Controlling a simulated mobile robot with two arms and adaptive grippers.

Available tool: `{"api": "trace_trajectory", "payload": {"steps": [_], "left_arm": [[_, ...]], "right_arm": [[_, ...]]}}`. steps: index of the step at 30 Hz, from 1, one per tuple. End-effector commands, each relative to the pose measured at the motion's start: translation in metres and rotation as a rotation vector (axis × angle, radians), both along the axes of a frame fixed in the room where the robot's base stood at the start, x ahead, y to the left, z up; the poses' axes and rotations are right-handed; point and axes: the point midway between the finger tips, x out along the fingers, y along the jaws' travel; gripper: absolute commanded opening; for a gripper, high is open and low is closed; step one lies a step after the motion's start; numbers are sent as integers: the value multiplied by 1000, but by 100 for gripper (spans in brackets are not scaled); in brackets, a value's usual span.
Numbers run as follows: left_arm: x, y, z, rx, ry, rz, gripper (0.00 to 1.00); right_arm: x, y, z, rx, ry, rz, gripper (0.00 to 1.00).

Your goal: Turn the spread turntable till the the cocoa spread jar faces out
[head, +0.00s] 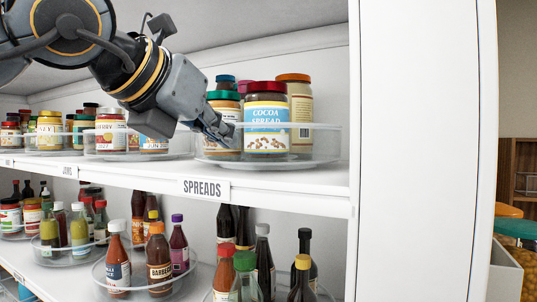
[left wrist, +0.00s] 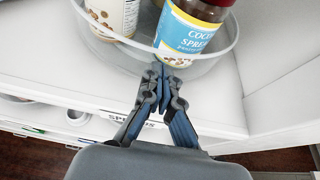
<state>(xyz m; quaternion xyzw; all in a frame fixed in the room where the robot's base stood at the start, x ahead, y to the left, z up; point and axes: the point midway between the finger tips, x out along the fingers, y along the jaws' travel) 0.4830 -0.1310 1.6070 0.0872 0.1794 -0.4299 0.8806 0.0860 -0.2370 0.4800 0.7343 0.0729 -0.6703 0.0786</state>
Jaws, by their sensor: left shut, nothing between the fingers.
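The spread turntable (head: 310,163) is a clear round tray with a low rim on the upper shelf, above the SPREADS label (head: 205,188). The cocoa spread jar (head: 266,123), with a blue label and red lid, stands at its front with the label facing out. The same jar shows in the left wrist view (left wrist: 188,32). My left gripper (head: 229,136) is shut and empty at the front left of the turntable. In the left wrist view its fingertips (left wrist: 160,72) are close to the rim below the jar; I cannot tell if they touch. My right gripper is not in view.
Other jars, one with an orange lid (head: 294,90), share the turntable. A jam turntable (head: 125,155) stands to the left. Sauce bottles (head: 159,258) fill the lower shelf. A white side panel (head: 415,150) closes the shelf on the right.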

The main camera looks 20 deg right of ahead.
Motion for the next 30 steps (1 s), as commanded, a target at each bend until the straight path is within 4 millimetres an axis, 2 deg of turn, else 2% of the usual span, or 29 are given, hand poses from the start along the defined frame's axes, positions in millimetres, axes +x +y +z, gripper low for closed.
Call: {"api": "trace_trajectory", "payload": {"steps": [9,20,30], "left_arm": [[11,13,0,-2,1,0,0],[12,14,0,-1,1,-1,0],[27,21,0,-1,1,1,0]], "right_arm": [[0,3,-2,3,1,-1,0],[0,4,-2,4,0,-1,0],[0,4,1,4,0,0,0]]}}
